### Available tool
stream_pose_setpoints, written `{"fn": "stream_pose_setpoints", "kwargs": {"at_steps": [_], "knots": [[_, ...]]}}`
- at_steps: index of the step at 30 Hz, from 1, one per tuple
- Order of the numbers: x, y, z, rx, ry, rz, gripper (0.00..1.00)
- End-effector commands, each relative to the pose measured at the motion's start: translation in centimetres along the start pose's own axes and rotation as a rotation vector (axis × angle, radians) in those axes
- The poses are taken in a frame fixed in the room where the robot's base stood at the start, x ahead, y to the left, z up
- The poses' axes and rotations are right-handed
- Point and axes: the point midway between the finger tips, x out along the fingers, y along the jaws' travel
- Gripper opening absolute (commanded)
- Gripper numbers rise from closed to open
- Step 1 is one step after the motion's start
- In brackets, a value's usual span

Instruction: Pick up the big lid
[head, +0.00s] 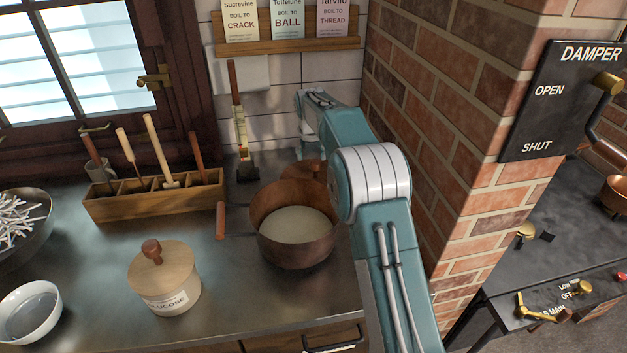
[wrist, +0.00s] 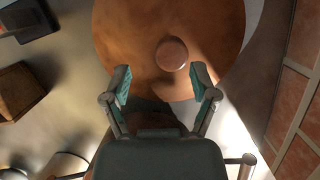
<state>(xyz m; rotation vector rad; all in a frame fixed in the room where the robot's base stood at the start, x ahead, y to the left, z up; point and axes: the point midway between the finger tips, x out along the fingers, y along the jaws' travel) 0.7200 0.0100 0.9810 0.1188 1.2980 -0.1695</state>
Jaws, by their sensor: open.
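The big lid (wrist: 215,30) is a wide, round, brown disc with a small round knob (wrist: 172,54) near its middle. It fills the upper middle of the wrist view. In the head view, a brown rounded piece (head: 303,169) behind the copper pan looks like part of it, mostly hidden by the pan and my arm. My gripper (wrist: 161,84) is open and empty over the lid's near part. The knob appears just beyond the fingertips, slightly right of centre between them. The head view does not show my fingers.
A copper pan (head: 266,228) with pale contents stands in front of the lid, its handle pointing left. A lidded glucose jar (head: 168,292), a wooden tool rack (head: 150,204) and bowls stand left. A brick wall (head: 440,120) rises close on the right.

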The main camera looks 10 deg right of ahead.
Motion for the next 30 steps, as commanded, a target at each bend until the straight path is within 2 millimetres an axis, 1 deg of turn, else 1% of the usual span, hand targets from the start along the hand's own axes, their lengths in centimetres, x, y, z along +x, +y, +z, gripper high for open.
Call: {"fn": "stream_pose_setpoints", "kwargs": {"at_steps": [1, 6, 8, 12, 14, 16, 21, 22, 23, 24, 26, 27, 30], "knots": [[0.6, -0.3, 0.1, 0.003, 0.0, 0.001, 0.76], [1.9, -0.7, 0.0, 0.005, 0.001, 0.003, 0.76], [2.8, -0.6, -0.1, 0.005, 0.001, 0.003, 0.76], [5.1, -0.3, -0.3, 0.004, 0.001, 0.0, 0.76], [5.8, -0.2, -0.3, 0.003, 0.001, 0.0, 0.76], [6.0, -0.2, -0.3, 0.003, -0.002, 0.0, 0.76], [6.0, -0.2, -0.3, 0.004, -0.002, 0.001, 0.76], [6.0, -0.3, -0.3, 0.004, -0.002, 0.001, 0.67], [6.0, -0.3, -0.3, 0.004, -0.002, 0.001, 0.53], [6.0, -0.3, -0.3, 0.004, -0.002, 0.001, 0.36], [6.0, -0.4, -0.3, 0.004, -0.001, 0.002, 0.09], [6.1, -0.4, -0.3, 0.004, -0.001, 0.002, 0.0], [6.0, -0.4, -0.2, 0.005, -0.002, 0.002, 0.0]]}}
